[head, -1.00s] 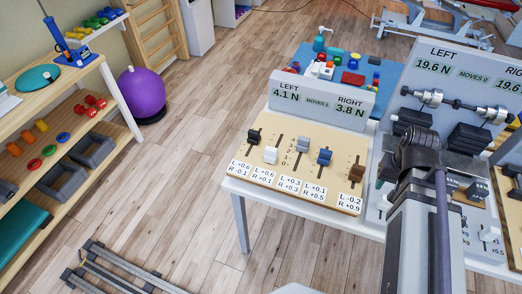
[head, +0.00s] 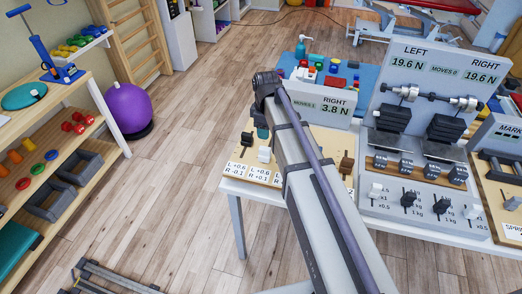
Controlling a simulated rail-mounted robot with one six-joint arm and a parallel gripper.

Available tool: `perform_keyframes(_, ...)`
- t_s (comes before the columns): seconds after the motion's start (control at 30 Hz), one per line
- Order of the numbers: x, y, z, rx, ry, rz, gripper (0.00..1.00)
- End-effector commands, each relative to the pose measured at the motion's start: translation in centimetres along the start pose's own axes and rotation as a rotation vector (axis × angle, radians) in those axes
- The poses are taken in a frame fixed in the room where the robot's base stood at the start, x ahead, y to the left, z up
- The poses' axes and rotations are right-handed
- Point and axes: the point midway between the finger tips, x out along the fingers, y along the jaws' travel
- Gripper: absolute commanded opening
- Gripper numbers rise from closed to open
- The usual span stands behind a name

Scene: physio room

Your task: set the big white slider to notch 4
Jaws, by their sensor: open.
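The big white slider (head: 264,154) sits at the near, low end of its slot on the beige slider board (head: 241,155). Its notch numbers are too small or covered to read. The black slider (head: 247,138) is just left of it. My gripper (head: 262,130) hangs from my wrist above the back of the board, just behind the white slider, and looks apart from it. It is open; its fingers are mostly hidden by my wrist. My arm covers the grey and blue sliders. The brown slider (head: 346,162) shows at the right.
The board's display (head: 335,108) reads right 3.8 N and moves 1; its left reading is hidden. A second panel (head: 425,75) with weights and small knobs stands close to the right. Blue mat (head: 368,78) with blocks lies behind.

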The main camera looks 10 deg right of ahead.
Motion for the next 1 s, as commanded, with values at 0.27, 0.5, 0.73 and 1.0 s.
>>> perform_keyframes(0.27, 6.6, 0.0, 0.0, 0.002, 0.000, 0.000, 0.49)
perform_keyframes(0.5, 10.4, 0.0, 0.0, 0.002, 0.000, 0.000, 0.49)
perform_keyframes(0.73, 10.2, 0.0, 0.0, 0.002, 0.000, 0.000, 0.49)
perform_keyframes(1.0, 10.2, 0.0, 0.0, 0.002, 0.000, 0.000, 0.29)
